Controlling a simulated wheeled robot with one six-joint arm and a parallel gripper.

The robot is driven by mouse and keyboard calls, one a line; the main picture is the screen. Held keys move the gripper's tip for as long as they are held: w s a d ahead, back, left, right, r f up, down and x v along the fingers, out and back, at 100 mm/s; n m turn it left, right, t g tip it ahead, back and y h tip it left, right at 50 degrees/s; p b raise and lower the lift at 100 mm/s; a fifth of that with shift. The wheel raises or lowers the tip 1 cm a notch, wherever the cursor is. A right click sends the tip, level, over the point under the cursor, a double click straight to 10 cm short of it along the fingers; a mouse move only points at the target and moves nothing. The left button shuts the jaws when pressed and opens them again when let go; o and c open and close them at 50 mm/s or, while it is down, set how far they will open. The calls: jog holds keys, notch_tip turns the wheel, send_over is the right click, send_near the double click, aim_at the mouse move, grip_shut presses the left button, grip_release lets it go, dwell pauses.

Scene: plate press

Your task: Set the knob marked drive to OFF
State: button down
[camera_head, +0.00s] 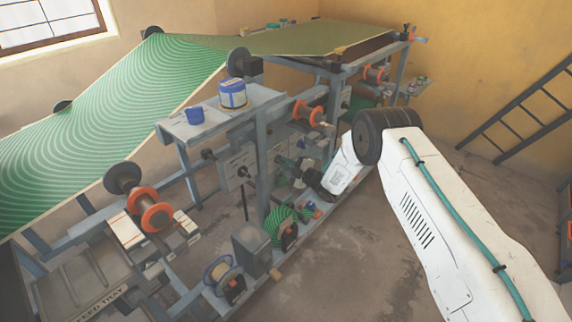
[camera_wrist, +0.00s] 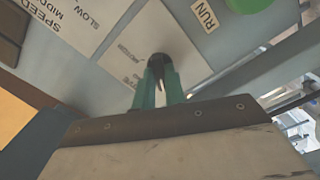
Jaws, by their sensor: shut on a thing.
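In the wrist view my gripper (camera_wrist: 159,84) has its two green fingers closed around a small dark knob (camera_wrist: 160,58). The knob stands on a whitish label plate (camera_wrist: 128,65) on a grey panel. The print on this plate is faint and partly hidden, so I cannot read the knob's name or its setting. In the head view my gripper (camera_head: 302,173) reaches left into the press frame at the panel (camera_head: 238,165). There the held knob is hidden.
A green button (camera_wrist: 245,3) sits by a RUN label (camera_wrist: 204,14) at the wrist view's upper right. A plate (camera_wrist: 78,22) with SPEED and SLOW print lies at upper left. Frame posts (camera_head: 264,165) and a green coil (camera_head: 281,226) stand close to my arm.

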jog(key=c, duration=1.5)
grip_release()
jog(key=shift+o, duration=0.2)
jog(key=v, duration=0.7)
jog(key=shift+s+d, duration=0.25)
jog(key=shift+d, duration=0.1)
